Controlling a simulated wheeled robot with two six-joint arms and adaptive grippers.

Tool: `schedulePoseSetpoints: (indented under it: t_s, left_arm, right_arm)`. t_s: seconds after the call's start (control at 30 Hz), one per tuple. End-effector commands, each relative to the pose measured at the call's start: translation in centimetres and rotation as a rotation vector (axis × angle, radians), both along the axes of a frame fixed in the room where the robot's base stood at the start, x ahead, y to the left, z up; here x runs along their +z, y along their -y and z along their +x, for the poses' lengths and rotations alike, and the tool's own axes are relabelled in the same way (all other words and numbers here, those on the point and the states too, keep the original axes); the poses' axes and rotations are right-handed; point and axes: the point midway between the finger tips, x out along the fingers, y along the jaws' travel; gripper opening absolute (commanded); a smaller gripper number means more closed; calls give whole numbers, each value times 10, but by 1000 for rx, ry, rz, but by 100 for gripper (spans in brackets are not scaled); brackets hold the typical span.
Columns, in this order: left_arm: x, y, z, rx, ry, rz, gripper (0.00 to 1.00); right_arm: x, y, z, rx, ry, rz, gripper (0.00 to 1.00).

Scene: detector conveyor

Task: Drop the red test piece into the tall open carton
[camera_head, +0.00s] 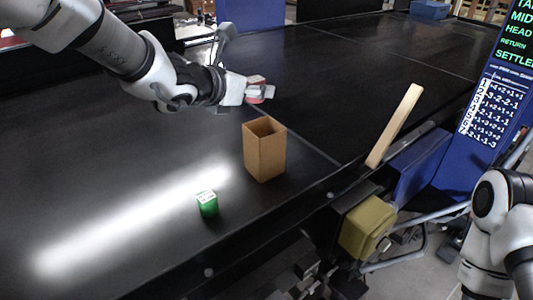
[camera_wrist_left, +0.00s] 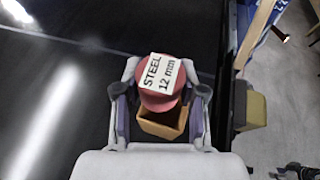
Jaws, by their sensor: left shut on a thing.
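The red test piece (camera_wrist_left: 163,98), with a white label reading "STEEL 12 mm", is between the fingers of my left gripper (camera_wrist_left: 160,92). My left gripper also shows in the head view (camera_head: 258,91), shut on the red piece (camera_head: 256,99), above the belt. The tall open carton (camera_head: 264,152) is brown and stands upright on the black belt, with its open top up. In the head view the gripper is above and beyond the carton. In the left wrist view the carton (camera_wrist_left: 160,128) shows partly behind the red piece. My right gripper is out of view.
A green labelled piece (camera_head: 207,203) sits on the black conveyor belt (camera_head: 100,160), left of and nearer than the carton. A pale wooden bar (camera_head: 395,126) leans at the belt's right edge, near a yellow box (camera_head: 367,228). A blue sign panel (camera_head: 488,100) stands at the right.

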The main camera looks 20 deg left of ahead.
Motion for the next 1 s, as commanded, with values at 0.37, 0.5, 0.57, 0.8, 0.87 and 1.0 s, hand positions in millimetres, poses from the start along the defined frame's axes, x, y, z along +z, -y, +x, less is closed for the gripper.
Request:
schedulePoseSetpoints:
  t_s: [0.37,0.5,0.57,0.8,0.87,1.0]
  left_arm:
    - [-31,0,0,0,1,0,5]
    - [-30,0,0,0,1,0,47]
    - [-30,0,0,0,1,0,68]
    - [-31,0,0,0,0,0,69]
    - [-30,0,0,0,0,0,69]
    - [-18,0,0,0,1,0,69]
  right_arm:
    - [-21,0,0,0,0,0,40]
    - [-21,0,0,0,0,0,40]
    - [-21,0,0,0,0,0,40]
    - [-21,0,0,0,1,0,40]
    - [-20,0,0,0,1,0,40]
    - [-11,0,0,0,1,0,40]
